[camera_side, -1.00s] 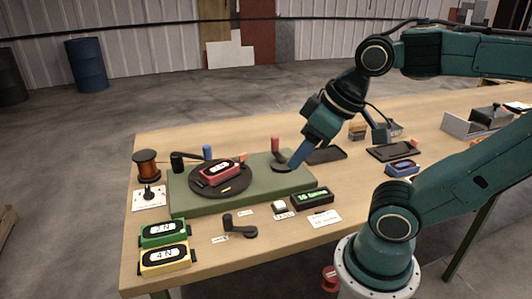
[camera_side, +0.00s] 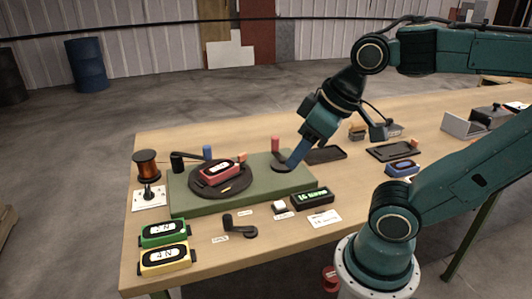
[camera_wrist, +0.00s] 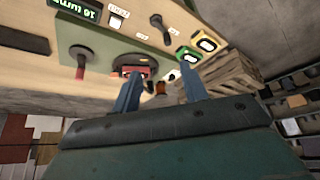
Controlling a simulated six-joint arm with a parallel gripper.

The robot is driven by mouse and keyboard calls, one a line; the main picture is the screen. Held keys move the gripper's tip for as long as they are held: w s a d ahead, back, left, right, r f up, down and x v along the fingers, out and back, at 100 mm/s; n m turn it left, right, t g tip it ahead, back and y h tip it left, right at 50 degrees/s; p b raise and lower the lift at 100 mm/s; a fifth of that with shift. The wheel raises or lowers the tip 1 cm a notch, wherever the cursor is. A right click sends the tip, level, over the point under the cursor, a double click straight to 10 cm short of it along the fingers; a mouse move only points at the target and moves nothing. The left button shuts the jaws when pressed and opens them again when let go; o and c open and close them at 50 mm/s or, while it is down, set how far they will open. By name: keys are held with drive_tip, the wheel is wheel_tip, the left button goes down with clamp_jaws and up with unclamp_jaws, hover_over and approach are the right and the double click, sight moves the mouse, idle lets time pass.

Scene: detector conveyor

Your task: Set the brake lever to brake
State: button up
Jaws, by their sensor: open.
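A black lever (camera_side: 240,228), which looks like the brake lever, lies on the table in front of the green board. Its raised knob end points left, beside a small label (camera_side: 220,238); another label (camera_side: 248,211) lies behind it. I cannot read these labels surely. The lever also shows in the wrist view (camera_wrist: 160,27). My gripper (camera_side: 293,167) is open, with blue fingers pointing down over the right end of the board, well away from the black lever. It is close to a red-handled crank (camera_side: 276,147); contact cannot be told. The wrist view shows its fingers (camera_wrist: 159,86) apart and empty.
The green board (camera_side: 185,205) carries a dark turntable (camera_side: 237,188) with a red detector (camera_side: 220,171). A counter display (camera_side: 312,200) and a white button (camera_side: 279,206) stand right of the lever. Green (camera_side: 162,232) and yellow (camera_side: 165,259) units lie left. A spool (camera_side: 146,163) stands behind.

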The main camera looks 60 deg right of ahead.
drive_tip(key=w, duration=0.1)
drive_tip(key=n+g, duration=0.5)
drive_tip(key=n, duration=0.4)
hover_over(226, 216)
wheel_tip(226, 216, down, 10)
drive_tip(key=shift+r, duration=0.25)
drive_tip(key=shift+s+f, duration=0.1)
drive_tip(key=shift+f, duration=6.8)
clamp_jaws()
